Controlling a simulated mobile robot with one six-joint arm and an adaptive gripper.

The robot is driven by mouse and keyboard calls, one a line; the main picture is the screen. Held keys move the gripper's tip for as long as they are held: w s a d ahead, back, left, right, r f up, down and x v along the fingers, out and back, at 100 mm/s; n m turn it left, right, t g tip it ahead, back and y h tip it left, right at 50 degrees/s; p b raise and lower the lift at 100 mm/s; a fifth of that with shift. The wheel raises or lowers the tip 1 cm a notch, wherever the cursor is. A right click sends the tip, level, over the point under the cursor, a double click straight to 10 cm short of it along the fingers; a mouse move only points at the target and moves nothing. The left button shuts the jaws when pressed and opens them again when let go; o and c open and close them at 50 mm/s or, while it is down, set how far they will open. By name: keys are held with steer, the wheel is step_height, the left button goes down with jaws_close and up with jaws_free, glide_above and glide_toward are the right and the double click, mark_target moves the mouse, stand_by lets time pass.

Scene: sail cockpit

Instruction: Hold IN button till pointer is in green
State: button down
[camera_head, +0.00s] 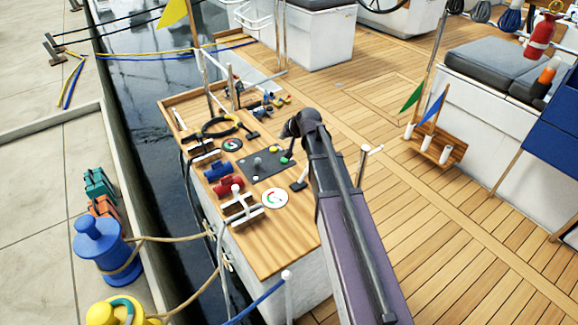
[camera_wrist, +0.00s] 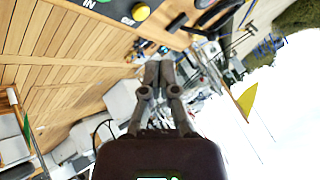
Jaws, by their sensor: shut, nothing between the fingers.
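The dark control panel (camera_head: 250,172) lies on the wooden console top and carries a yellow button (camera_head: 273,149), a green button (camera_head: 287,160) and a grey knob (camera_head: 258,162). My gripper (camera_wrist: 159,66) is shut and empty, apart from the buttons. Its fingertips cannot be made out in the head view.
A second dial (camera_head: 232,145), a blue item (camera_head: 217,171), a red item (camera_head: 229,186) and several tools crowd the console. Water lies along its left side. A flag holder (camera_head: 436,148) stands on the deck.

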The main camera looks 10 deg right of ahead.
mark_target(285, 160)
steer(key=shift+w+d+f+t+b, duration=0.15)
steer(key=shift+w+f+b, duration=0.05)
steer(key=shift+w, duration=0.3)
steer(key=shift+w+d+f+t+b, duration=0.1)
steer(key=shift+w+f+t+b, duration=0.05)
steer(key=shift+w, duration=0.35)
steer(key=shift+f, duration=0.15)
step_height(285, 160, down, 8)
steer(key=b, duration=0.8)
steer(key=shift+f+b, duration=0.25)
steer(key=shift+b, duration=0.15)
steer(key=shift+f, duration=0.1)
stand_by(0.8)
steer(key=shift+s+a+f+b, duration=0.1)
steer(key=shift+s+f+b, duration=0.05)
steer(key=shift+f+b, duration=0.4)
steer(key=shift+f+b, duration=0.45)
steer(key=shift+b, duration=0.1)
stand_by(3.3)
